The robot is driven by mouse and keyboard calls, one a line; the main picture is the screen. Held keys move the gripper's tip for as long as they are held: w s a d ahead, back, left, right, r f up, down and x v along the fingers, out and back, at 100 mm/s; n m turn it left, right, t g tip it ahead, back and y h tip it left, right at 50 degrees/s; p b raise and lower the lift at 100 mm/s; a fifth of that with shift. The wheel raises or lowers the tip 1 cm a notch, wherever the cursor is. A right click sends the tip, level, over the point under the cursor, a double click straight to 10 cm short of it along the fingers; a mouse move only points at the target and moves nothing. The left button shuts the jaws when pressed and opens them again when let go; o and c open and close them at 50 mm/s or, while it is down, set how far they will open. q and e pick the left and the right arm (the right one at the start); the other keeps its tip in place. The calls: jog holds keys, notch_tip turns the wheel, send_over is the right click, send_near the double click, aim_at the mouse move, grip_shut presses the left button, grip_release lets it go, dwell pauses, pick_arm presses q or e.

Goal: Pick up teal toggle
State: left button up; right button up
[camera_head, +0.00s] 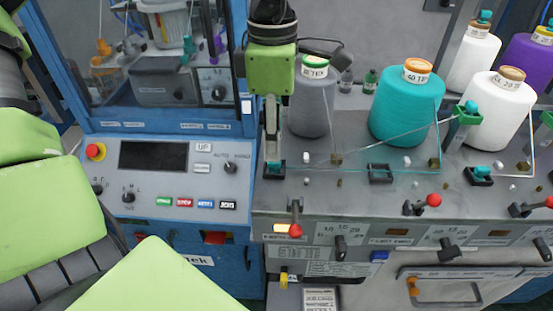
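My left gripper (272,156) points straight down at the left end of the grey machine top, below its green wrist block. Its fingertips are at a small teal piece, which looks like a teal toggle (273,166), in a black square frame. The fingers look narrow and close together from here. Whether they touch or grip the toggle cannot be told. Another teal toggle (481,172) sits in a black frame at the right. A teal piece (471,107) also tops a green post. The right gripper is not in view.
A grey yarn cone (312,108), a teal cone (406,105) and a white cone (494,110) stand behind the frames, with threads strung between. Red-knobbed levers (296,230) line the front edge. A control panel (153,156) is left.

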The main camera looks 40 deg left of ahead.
pick_arm(q)
jog(key=shift+s+a+f+p, duration=0.1)
jog(key=shift+f+p, duration=0.25)
jog(key=shift+f, duration=0.2)
jog(key=shift+s+a+f+p, duration=0.1)
jog(key=shift+f+p, duration=0.2)
jog(key=shift+f, duration=0.25)
jog(key=shift+w+f, duration=0.2)
jog(key=shift+f, duration=0.8)
jog(key=shift+s, duration=0.1)
jog(key=c, duration=0.8)
jog(key=shift+r, duration=0.1)
notch_tip(320, 180, up, 18)
jog(key=b, duration=0.3)
jog(key=shift+d, duration=0.1)
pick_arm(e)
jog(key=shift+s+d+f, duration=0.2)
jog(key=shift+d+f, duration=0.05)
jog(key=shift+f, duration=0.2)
